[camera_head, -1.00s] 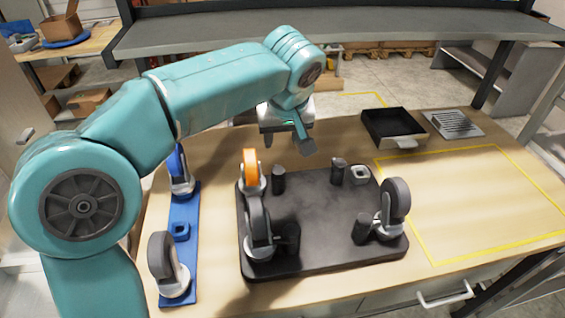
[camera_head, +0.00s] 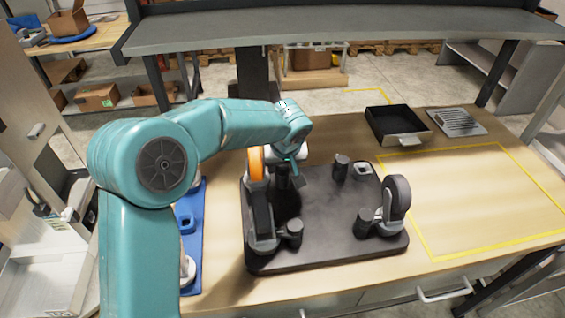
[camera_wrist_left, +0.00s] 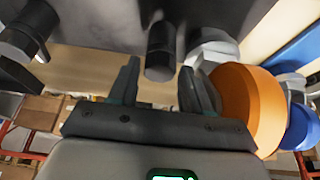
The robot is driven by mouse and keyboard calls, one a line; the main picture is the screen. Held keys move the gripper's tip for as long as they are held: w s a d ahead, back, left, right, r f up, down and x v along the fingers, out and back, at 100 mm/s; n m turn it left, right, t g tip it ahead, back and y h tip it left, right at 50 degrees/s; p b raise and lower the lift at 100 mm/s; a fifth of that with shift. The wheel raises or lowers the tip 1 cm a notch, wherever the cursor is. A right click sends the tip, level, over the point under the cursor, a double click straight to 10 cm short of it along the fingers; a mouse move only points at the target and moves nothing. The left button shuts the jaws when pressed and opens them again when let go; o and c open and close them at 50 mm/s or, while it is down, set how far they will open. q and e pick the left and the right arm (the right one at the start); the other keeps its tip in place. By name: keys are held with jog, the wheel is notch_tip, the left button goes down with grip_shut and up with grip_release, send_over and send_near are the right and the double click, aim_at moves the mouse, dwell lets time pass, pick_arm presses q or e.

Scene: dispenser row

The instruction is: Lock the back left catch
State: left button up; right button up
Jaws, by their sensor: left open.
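The back left catch is a short dark post beside the orange-wheeled caster (camera_head: 256,165) on the black plate (camera_head: 330,225). In the wrist view this catch (camera_wrist_left: 160,50) stands between the two fingers of my left gripper (camera_wrist_left: 159,78), with a gap on both sides. In the head view my left gripper (camera_head: 292,172) is low over the plate's back left corner and largely hides the catch. It is open and holds nothing. The orange wheel also shows close beside the right finger in the wrist view (camera_wrist_left: 250,108). My right gripper is out of view.
Other dark catches stand at the back right (camera_head: 341,167), front left (camera_head: 292,233) and front right (camera_head: 364,222). Grey casters are at the front left (camera_head: 262,222) and front right (camera_head: 396,205). A blue strip (camera_head: 190,230) lies left, partly behind my arm. A black tray (camera_head: 395,125) stands behind.

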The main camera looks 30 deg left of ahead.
pick_arm(q)
jog(key=shift+w+a+f, duration=0.25)
jog(key=shift+w+f, duration=0.05)
jog(key=shift+w, duration=0.05)
jog(key=c, duration=0.7)
jog(key=shift+c, duration=0.2)
